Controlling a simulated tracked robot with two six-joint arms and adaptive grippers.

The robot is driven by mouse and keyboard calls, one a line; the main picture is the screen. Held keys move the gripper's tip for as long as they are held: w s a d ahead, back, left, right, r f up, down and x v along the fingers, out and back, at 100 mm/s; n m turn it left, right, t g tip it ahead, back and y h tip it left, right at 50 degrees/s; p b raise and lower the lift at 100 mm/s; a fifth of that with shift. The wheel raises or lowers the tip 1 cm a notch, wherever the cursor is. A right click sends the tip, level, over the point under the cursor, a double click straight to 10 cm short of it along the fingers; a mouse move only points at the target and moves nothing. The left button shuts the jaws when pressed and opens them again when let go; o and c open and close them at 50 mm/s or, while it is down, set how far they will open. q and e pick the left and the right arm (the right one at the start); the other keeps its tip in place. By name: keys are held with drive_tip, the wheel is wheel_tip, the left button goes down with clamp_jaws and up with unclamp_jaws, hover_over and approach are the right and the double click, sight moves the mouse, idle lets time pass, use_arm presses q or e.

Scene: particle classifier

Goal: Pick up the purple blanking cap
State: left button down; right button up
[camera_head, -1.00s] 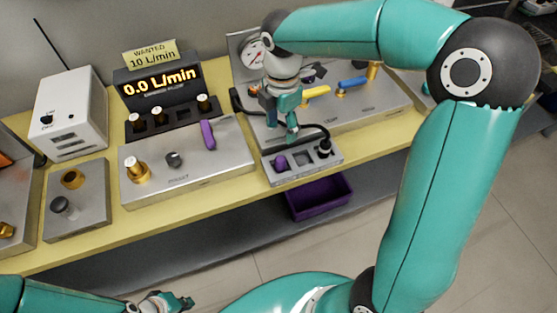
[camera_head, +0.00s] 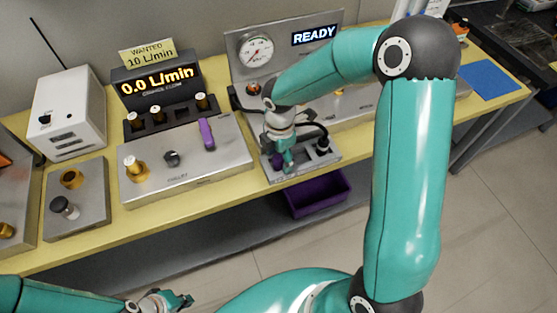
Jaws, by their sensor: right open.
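The purple blanking cap (camera_head: 276,161) sits in the left part of a small grey block (camera_head: 325,167) at the front of the bench. My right gripper (camera_head: 286,165) points down right at the cap and covers part of it. Its jaws are open; whether they touch the cap cannot be made out. My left gripper (camera_head: 178,301) is low at the bottom left, away from the bench, and its jaws are too small to read.
A purple lever (camera_head: 206,133) stands on the grey panel to the left. A black plug with a cable (camera_head: 323,144) is in the block's right part. A purple bin (camera_head: 318,196) lies below the bench edge. A gauge panel reading READY (camera_head: 315,35) stands behind.

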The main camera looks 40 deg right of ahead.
drive_tip(key=shift+f, duration=0.15)
drive_tip(key=c, duration=1)
drive_tip(key=shift+c, duration=0.4)
